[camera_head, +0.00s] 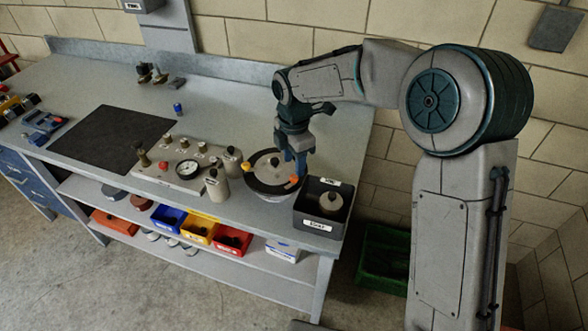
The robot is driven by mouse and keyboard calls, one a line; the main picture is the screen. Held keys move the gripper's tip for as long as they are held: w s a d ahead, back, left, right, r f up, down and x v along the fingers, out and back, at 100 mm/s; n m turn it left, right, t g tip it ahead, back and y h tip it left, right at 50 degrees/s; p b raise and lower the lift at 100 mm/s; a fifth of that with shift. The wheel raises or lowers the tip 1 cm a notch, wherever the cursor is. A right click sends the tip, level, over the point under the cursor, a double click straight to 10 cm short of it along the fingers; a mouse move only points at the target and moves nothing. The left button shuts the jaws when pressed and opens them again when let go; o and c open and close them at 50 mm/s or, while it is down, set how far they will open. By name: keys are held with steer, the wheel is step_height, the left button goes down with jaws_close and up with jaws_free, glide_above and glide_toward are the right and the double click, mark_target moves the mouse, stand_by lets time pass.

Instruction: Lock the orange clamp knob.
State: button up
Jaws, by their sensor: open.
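The orange clamp knob (294,179) sits at the right side of a round lidded vessel (259,185) on the bench, by the vessel's dark rim. My gripper (299,170) points down just above and beside the knob, at the vessel's right side. It is open, with its blue fingers close over the knob. The picture is too small to tell whether the fingers touch the knob or stand around it. My arm comes in from the right.
A dark labelled bin (313,222) holding a grey weight-like part stands close to the right of the vessel. A panel with a gauge (187,169) and knobs lies to the left. A black mat (112,138) lies farther left. The bench behind the vessel is clear.

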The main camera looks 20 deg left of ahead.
mark_target(294, 176)
steer(key=shift+f, duration=2.15)
jaws_close()
